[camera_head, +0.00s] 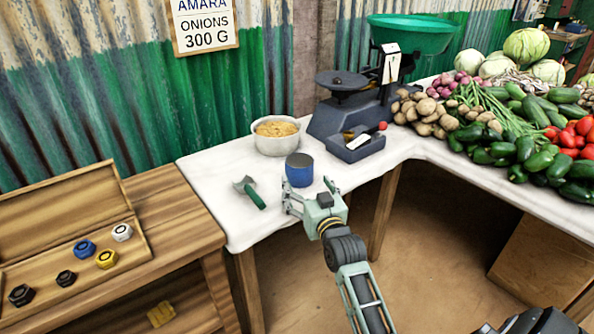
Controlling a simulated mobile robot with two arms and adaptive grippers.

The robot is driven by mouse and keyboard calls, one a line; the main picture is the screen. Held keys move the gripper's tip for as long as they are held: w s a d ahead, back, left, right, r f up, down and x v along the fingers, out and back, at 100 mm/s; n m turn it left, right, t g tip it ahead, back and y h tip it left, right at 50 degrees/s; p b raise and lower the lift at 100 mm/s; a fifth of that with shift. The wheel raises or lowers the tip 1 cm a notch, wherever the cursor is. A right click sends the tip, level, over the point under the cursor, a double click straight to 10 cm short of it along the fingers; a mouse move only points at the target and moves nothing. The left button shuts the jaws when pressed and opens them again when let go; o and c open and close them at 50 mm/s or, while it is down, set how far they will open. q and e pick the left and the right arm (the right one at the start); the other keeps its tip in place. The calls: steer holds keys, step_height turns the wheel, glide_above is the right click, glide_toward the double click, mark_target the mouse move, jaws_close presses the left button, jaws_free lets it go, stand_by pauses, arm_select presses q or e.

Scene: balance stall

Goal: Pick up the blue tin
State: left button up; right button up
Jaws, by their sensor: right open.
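The blue tin (299,174), a short cylinder with a dark grey top, stands upright on the white counter (213,167). My right gripper (306,193) is at the counter's front edge, just in front of the tin. Its jaws are open and point towards the tin, with one finger to the lower left and one to the upper right. Nothing shows between the fingers. I cannot tell if a finger touches the tin. My left gripper is not in view.
A metal bowl (277,146) stands behind the tin. A green-handled tool (250,193) lies to its left. The balance scale (342,115) and a grey tray (356,149) are behind right. Vegetables (520,130) fill the right counter. Several hexagonal weights (84,248) lie at the left.

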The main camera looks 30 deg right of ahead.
mark_target(296, 162)
steer(key=shift+w+d, duration=0.1)
steer(key=shift+w, duration=0.2)
steer(key=b+x, duration=0.1)
steer(key=x, duration=0.6)
steer(key=shift+d+r, duration=0.15)
steer(key=shift+d, duration=0.05)
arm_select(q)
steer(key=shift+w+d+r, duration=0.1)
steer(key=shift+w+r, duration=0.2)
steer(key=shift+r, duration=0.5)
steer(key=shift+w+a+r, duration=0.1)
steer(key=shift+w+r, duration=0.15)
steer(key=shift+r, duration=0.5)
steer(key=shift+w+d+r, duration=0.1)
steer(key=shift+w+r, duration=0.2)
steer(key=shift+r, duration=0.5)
arm_select(e)
steer(key=c, duration=1.3)
